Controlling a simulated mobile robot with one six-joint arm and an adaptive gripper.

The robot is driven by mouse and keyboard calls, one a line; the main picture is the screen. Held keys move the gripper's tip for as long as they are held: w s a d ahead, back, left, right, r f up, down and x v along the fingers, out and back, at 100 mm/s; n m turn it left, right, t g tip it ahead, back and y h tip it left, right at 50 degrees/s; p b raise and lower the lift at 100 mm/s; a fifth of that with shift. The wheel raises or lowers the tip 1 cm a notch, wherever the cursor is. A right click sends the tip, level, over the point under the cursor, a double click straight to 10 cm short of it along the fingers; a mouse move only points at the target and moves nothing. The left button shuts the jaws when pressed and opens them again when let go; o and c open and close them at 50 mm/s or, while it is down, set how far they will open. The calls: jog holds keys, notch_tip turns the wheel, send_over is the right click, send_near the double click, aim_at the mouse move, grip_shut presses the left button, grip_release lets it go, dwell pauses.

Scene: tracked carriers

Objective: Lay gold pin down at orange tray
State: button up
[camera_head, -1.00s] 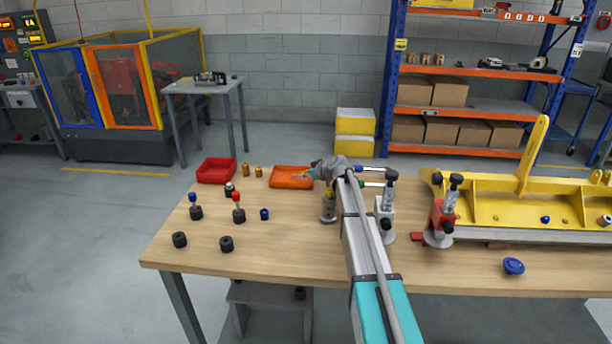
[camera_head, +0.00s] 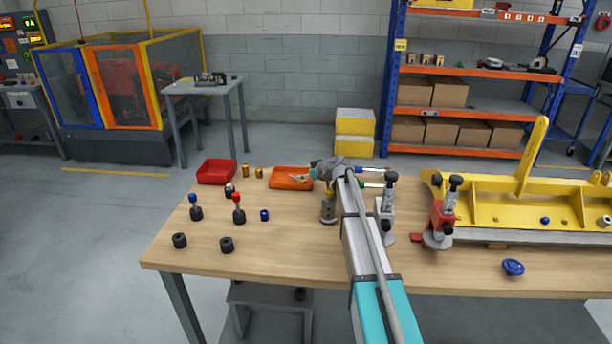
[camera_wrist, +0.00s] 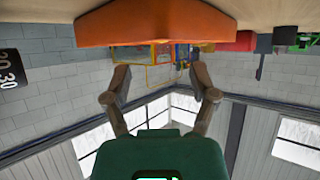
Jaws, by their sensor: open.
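The orange tray (camera_head: 291,184) lies at the back of the wooden table, just left of my gripper. My gripper (camera_head: 303,178) is low at the tray's right side, and its fingertips are small there. In the wrist view, my gripper (camera_wrist: 161,80) is open with nothing visible between its fingers, and the orange tray (camera_wrist: 155,27) shows upside down at the top. Two small gold cylinders, one (camera_head: 245,170) and another (camera_head: 259,172), stand between the red tray and the orange tray. I cannot tell whether a gold pin lies inside the orange tray.
The red tray (camera_head: 217,172) is at the back left. Red-topped and blue-topped pins in dark holders and black rings (camera_head: 226,244) stand at left. Clamps (camera_head: 443,215) and a yellow fixture (camera_head: 520,205) fill the right.

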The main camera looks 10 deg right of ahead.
notch_tip(320, 180, up, 9)
jog(key=p, duration=0.8)
jog(key=shift+f, duration=0.2)
jog(key=shift+r, duration=0.1)
dwell(0.7)
